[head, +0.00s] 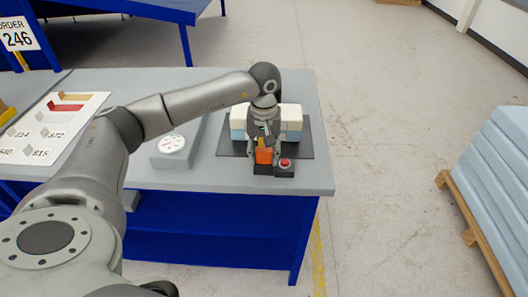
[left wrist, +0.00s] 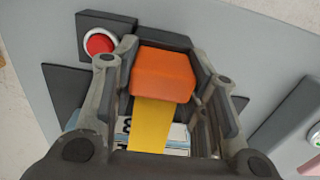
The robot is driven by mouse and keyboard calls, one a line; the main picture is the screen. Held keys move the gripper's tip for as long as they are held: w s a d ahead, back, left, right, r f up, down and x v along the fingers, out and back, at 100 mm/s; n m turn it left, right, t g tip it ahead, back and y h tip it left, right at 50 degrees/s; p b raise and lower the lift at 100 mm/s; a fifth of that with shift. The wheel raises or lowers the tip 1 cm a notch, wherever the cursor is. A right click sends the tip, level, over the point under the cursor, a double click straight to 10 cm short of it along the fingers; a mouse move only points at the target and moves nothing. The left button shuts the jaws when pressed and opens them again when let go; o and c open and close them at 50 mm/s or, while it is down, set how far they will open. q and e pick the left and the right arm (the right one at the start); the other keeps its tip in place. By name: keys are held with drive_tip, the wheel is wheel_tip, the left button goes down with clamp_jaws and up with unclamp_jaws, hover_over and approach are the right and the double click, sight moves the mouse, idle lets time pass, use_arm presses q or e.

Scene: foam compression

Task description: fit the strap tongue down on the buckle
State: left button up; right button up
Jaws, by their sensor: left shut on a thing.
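The orange strap tongue (head: 264,156) is between the fingers of my left gripper (head: 266,160), which is shut on it at the front of the table. In the left wrist view the tongue (left wrist: 162,75) sits between both fingers (left wrist: 163,85), with the yellow strap (left wrist: 152,125) running from it. The dark buckle block with a red button (head: 285,166) is beside the gripper; the button shows in the left wrist view (left wrist: 99,42). A dark block lies just under the tongue; whether they touch, I cannot tell. My right gripper is not in view.
White and pale blue foam blocks (head: 291,121) stand on a black mat (head: 232,147) behind the gripper, partly hidden by it. A grey box with a round dial (head: 172,145) stands to the left. The table's right edge is close.

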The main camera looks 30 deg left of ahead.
sight(264, 148)
use_arm(q)
drive_tip(key=o, duration=1)
drive_tip(key=shift+o, duration=0.6)
drive_tip(key=shift+r+p, duration=2.85)
drive_tip(key=shift+r, duration=2.15)
